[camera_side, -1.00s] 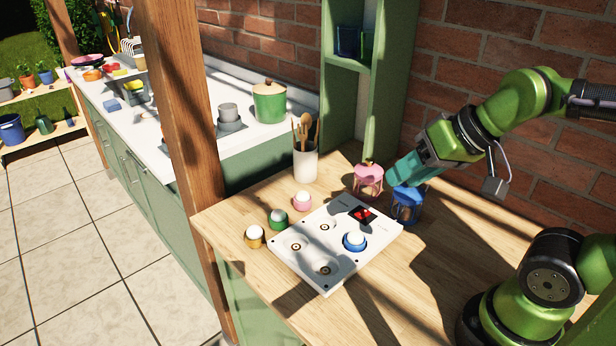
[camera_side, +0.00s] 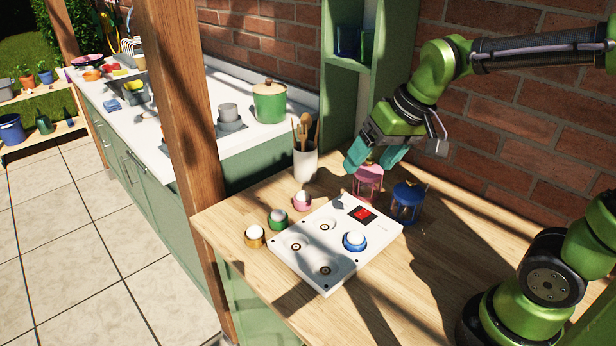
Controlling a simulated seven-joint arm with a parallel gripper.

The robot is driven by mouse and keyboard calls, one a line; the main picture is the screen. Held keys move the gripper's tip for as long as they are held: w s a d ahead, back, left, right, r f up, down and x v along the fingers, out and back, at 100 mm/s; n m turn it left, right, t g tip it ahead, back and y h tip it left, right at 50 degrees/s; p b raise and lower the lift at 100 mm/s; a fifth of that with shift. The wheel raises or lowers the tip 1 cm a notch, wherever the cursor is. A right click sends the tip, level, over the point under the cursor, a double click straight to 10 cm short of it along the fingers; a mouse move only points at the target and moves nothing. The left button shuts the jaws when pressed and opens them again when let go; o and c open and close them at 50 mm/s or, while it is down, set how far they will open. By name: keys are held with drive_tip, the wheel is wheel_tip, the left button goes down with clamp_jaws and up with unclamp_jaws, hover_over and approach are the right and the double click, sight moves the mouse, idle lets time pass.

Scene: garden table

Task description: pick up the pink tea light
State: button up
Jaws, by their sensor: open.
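The pink tea light (camera_side: 302,202), a small pink cup with a white top, stands on the wooden table (camera_side: 430,255) behind the white board (camera_side: 318,272). My gripper (camera_side: 372,160) is open, its teal fingers apart above the pink lantern-like stand (camera_side: 368,183). It is to the right of the pink tea light and higher, not touching it. The fingers hide the top of the pink stand.
A green tea light (camera_side: 278,219) and a yellow one (camera_side: 255,237) stand left of the board. A blue tea light (camera_side: 354,242) sits on the board. A blue stand (camera_side: 407,204) and a utensil pot (camera_side: 306,163) are close by.

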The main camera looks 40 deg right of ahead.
drive_tip(key=w+d+f+n+g, duration=0.1)
drive_tip(key=w+f+n+g, duration=0.15)
drive_tip(key=w, duration=0.75)
drive_tip(key=n+g+h, duration=0.2)
drive_tip(key=n, duration=0.6)
hover_over(303, 193)
wheel_tip(303, 193, down, 2)
drive_tip(key=shift+n, duration=0.25)
drive_tip(key=f, duration=1.1)
drive_tip(key=shift+w+d+f, duration=0.1)
drive_tip(key=shift+w+f, duration=0.1)
drive_tip(key=shift+w, duration=0.05)
drive_tip(key=shift+s+f, duration=0.15)
drive_tip(key=shift+f, duration=1.2)
drive_tip(key=shift+s+f, duration=0.15)
drive_tip(key=shift+f, duration=1.2)
drive_tip(key=shift+c, duration=0.4)
drive_tip(key=shift+r, duration=0.1)
drive_tip(key=c, duration=1)
